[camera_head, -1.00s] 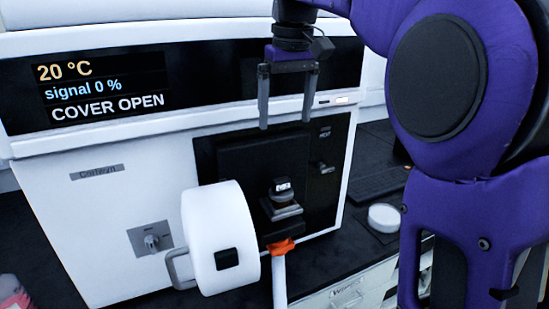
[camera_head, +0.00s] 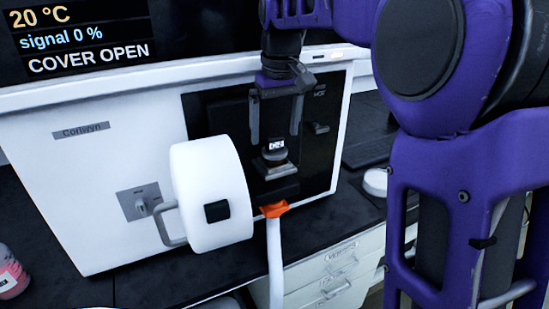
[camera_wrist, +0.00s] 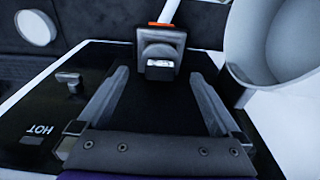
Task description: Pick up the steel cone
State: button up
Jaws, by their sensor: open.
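The steel cone (camera_head: 274,153) is a small grey metal piece with a dark top and a small white label. It sits at the front of the instrument's black recessed panel, just above an orange collar. It also shows in the wrist view (camera_wrist: 160,51), ahead of the fingers near the top middle. My gripper (camera_head: 276,138) is open and points down, its fingertips on either side of the cone's upper part as seen in the head view. In the wrist view my gripper (camera_wrist: 160,74) has an empty gap between its fingers. Contact with the cone cannot be made out.
The white instrument (camera_head: 85,180) has its round white cover (camera_head: 222,190) swung open just left of the cone. The orange collar (camera_head: 274,209) tops a white tube below the cone. A round white lid (camera_head: 376,182) lies on the dark counter at right. Its display reads COVER OPEN.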

aim_at(274, 137)
jog(key=f, duration=0.3)
jog(key=shift+w+f+b, duration=0.2)
jog(key=shift+f+b, duration=0.05)
jog(key=shift+b, duration=0.1)
jog(key=c, duration=1.4)
jog(key=shift+r, duration=0.1)
jog(key=shift+c, duration=0.8)
jog(key=shift+a+r, duration=0.1)
